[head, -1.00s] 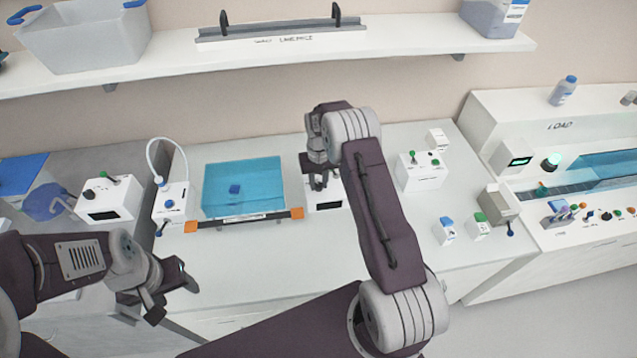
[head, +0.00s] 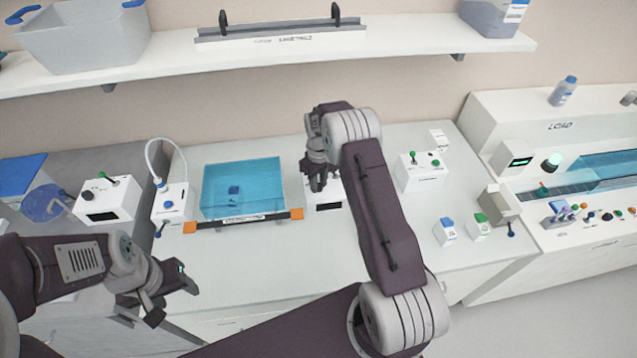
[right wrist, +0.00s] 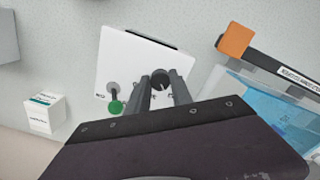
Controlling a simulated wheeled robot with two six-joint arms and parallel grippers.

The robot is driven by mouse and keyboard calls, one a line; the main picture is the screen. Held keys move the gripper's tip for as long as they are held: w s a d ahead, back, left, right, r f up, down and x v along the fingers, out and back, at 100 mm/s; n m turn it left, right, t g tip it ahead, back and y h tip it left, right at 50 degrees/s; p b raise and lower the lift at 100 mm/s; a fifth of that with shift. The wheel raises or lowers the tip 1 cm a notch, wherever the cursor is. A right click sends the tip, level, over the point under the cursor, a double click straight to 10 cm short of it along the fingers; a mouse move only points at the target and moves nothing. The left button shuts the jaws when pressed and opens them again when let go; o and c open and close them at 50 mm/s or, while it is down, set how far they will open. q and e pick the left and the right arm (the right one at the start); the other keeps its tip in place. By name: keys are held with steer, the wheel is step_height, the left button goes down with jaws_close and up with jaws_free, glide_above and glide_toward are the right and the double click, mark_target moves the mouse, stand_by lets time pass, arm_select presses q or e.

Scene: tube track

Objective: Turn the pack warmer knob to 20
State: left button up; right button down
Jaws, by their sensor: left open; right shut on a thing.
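The pack warmer looks to be the white box (head: 328,200) with a dark display on its front, to the right of the blue water bath. It also shows in the right wrist view (right wrist: 128,62). Its dark round knob (right wrist: 160,77) sits on top, between the fingertips of my right gripper (right wrist: 162,84). My right gripper (head: 318,184) is shut on this knob and hides it in the head view. The pointer and scale are too small to read. My left gripper (head: 176,302) is open and empty, in front of the bench at the lower left.
A blue water bath (head: 243,185) with orange-ended front bar stands left of the box. A green-tipped lever (right wrist: 115,106) rises beside the knob. Another white box (head: 420,175) with green controls stands to the right. The front middle of the bench is clear.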

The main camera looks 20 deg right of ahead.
steer(key=shift+r, duration=0.1)
steer(key=c, duration=1.1)
jaws_free()
steer(key=shift+c, duration=0.2)
step_height(320, 180, up, 9)
steer(key=b, duration=0.1)
